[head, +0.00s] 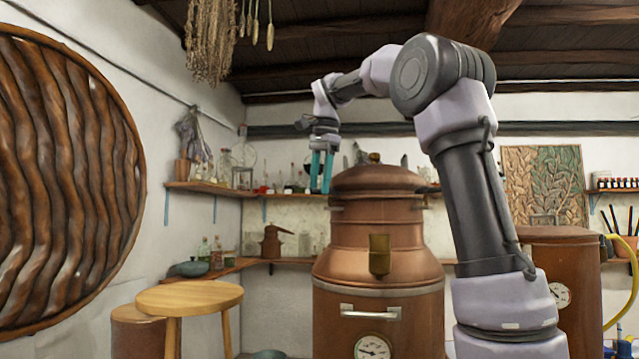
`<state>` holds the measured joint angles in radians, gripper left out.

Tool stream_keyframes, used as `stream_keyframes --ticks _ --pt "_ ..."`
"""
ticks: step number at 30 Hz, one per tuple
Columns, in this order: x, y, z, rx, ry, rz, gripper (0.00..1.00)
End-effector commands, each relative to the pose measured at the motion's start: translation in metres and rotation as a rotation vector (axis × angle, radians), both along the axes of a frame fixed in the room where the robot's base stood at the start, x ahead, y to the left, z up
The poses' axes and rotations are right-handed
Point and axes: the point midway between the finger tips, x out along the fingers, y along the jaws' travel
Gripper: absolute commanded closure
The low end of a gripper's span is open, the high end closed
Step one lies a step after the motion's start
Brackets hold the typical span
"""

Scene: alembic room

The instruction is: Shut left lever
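My gripper (321,190) hangs with its two teal fingers pointing down, left of the domed top of a copper still (340,268). A gap shows between the fingers and nothing is seen in it. On the still's front is a brass-coloured upright tab (379,254). Below it is a pale horizontal handle (370,312), and under that a round dial gauge (373,347). My gripper is above and left of these parts, apart from them. I cannot tell which part is the left lever; none is clearly marked as one.
A round wooden stool (190,298) stands left of the still. A second copper vessel (562,275) with a gauge is at right, partly behind my arm. Shelves (265,193) with bottles line the back wall. Dried plants (211,40) hang from the ceiling.

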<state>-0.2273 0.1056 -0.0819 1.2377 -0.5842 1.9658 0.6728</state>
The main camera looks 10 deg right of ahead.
Motion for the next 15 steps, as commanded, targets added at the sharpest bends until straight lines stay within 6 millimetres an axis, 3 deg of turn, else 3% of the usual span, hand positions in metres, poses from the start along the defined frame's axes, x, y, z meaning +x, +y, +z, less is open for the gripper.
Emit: stream_keyframes --ticks 8,15 --pt "0.0 0.0 0.002 0.0 -0.001 -0.001 0.51" --pt "-0.005 -0.003 0.036 -0.001 -0.004 -0.003 0.51"
